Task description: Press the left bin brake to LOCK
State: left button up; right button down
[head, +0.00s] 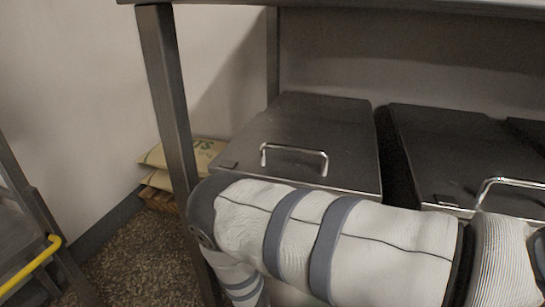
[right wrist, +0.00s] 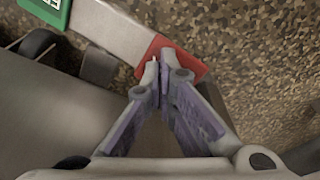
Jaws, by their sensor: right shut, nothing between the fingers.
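The left bin (head: 315,125) has a grey lid with a metal handle and stands under the table in the head view. Its brake, a pale bar (right wrist: 115,28), shows in the right wrist view, with a red end (right wrist: 190,65) and a green end (right wrist: 48,8) bearing white letters, only partly in frame. My right gripper (right wrist: 154,68) is shut and empty. Its fingertips overlap the red end in the picture; I cannot tell whether they touch it. In the head view my right arm reaches across the front of the bin, its gripper out of sight. My left gripper is in neither view.
A second lidded bin (head: 465,155) stands to the right. A table leg (head: 165,85) is close to my arm. Sacks (head: 205,152) lie by the wall. A yellow-railed rack (head: 35,265) stands at the left. A dark caster wheel (right wrist: 38,42) is near the brake, above speckled floor (right wrist: 265,50).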

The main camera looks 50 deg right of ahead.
jog(key=shift+f+b, duration=0.5)
jog(key=shift+f, duration=0.4)
notch_tip(320, 180, up, 7)
jog(key=p, duration=0.4)
jog(key=shift+r+p, duration=0.1)
jog(key=shift+p, duration=0.3)
dwell(0.3)
